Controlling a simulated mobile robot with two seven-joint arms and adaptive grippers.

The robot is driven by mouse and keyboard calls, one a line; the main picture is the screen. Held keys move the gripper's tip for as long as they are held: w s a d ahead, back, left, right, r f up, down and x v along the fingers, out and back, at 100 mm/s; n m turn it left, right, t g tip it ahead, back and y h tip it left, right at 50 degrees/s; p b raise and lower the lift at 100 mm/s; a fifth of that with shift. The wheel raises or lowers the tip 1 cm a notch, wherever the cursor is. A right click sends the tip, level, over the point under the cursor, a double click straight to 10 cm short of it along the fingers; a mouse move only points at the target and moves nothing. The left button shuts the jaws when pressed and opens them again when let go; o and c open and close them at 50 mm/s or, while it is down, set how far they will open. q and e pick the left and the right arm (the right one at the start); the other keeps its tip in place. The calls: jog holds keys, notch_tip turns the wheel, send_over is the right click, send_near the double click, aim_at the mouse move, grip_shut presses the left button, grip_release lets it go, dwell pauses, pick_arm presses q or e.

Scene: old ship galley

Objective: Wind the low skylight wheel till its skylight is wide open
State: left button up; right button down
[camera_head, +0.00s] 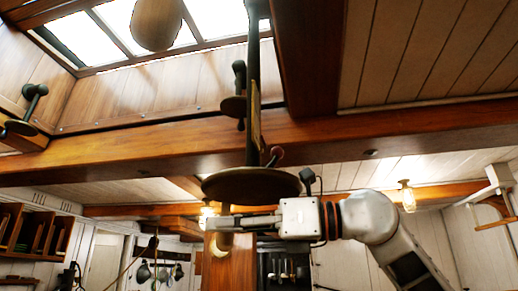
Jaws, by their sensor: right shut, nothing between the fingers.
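A dark, flat wheel (251,184) hangs at the middle of the view, low on a long vertical shaft (253,90). My left gripper is out of view.
Smaller dark wheels with upright handles sit higher, one behind the shaft (233,105) and one at far left (18,128). A rounded wooden piece (157,22) hangs at the top. A thick beam (400,128) crosses behind. A lamp (408,196) hangs at right.

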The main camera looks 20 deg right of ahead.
jog(key=w+d+p, duration=0.3)
jog(key=shift+w+r, duration=0.1)
dwell(1.3)
jog(key=c, duration=1.4)
grip_release()
jog(key=shift+d, duration=0.15)
